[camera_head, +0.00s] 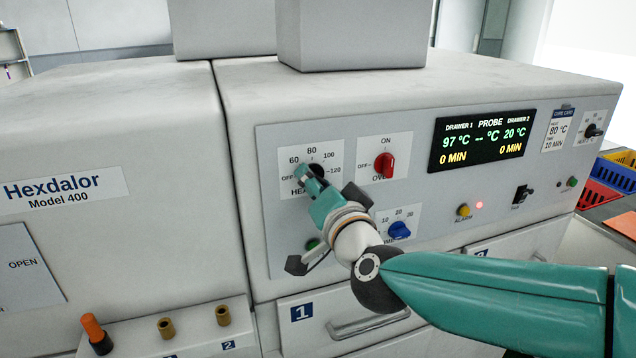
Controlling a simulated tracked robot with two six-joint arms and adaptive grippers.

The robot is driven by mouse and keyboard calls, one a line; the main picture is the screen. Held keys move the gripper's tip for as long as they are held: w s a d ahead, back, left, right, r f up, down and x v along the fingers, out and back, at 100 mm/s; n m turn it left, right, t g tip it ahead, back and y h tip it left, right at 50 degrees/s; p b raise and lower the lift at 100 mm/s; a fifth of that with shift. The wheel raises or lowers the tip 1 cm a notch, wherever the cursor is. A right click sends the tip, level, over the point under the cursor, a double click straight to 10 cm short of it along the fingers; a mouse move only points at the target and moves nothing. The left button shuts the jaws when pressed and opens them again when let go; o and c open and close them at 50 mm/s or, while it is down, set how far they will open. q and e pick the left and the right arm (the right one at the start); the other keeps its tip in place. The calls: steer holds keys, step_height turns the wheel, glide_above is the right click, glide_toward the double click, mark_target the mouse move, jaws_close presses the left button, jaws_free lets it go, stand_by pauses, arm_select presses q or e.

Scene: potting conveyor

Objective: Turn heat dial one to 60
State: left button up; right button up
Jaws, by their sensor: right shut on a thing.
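Heat dial one is a black knob (317,169) on a white plate (328,156) marked OFF, 60, 80, 100 and 120. My right gripper (312,182) is shut on this knob, its arm coming in from the right. The fingers cover much of the knob, and I cannot tell where its pointer stands. The wrist hides the lower part of the plate. The display (482,140) reads 97 °C and 0 MIN for drawer 1, and 20 °C and 0 MIN for drawer 2. My left gripper is not in view.
A red oven knob (384,163) is close right of the heat dial. A blue timer knob (399,230) sits beside my right wrist. A yellow alarm button (464,210) and a black switch (522,194) are further right. Drawer 1 (345,312) is below.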

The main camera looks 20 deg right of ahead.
steer(key=shift+a+f, duration=0.15)
steer(key=shift+f, duration=0.3)
steer(key=o, duration=1)
steer(key=shift+o, duration=0.7)
steer(key=shift+r, duration=0.25)
steer(key=s, duration=1.2)
steer(key=shift+d, duration=0.3)
